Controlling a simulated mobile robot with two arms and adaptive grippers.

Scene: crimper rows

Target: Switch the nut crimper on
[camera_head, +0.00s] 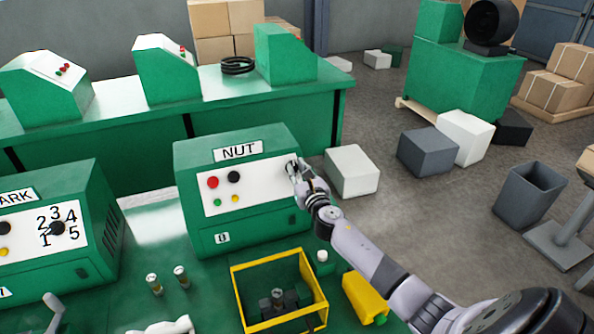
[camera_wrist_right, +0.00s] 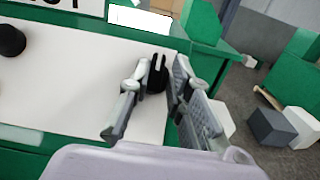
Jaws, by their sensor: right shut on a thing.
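The nut crimper is a green box (camera_head: 237,185) with a "NUT" label and a white front panel (camera_head: 262,182). The panel carries a red button (camera_head: 213,182), a black knob (camera_head: 234,177), a green button (camera_head: 217,202) and a yellow button (camera_head: 235,199). My right gripper (camera_head: 294,168) is at the panel's right end. In the wrist view its fingers (camera_wrist_right: 152,97) are shut on a black switch knob (camera_wrist_right: 158,76), one finger on each side. The fingers hide part of the knob. Pale parts at the head view's bottom left edge may be my left gripper; its jaws are not clear.
A yellow frame (camera_head: 237,290) stands on the green bench before the crimper, with a yellow container (camera_head: 362,296) and a small white-topped bottle (camera_head: 322,257) beside it. Two small cylinders stand left of it. Another green machine (camera_head: 62,200) with a number dial is at the left.

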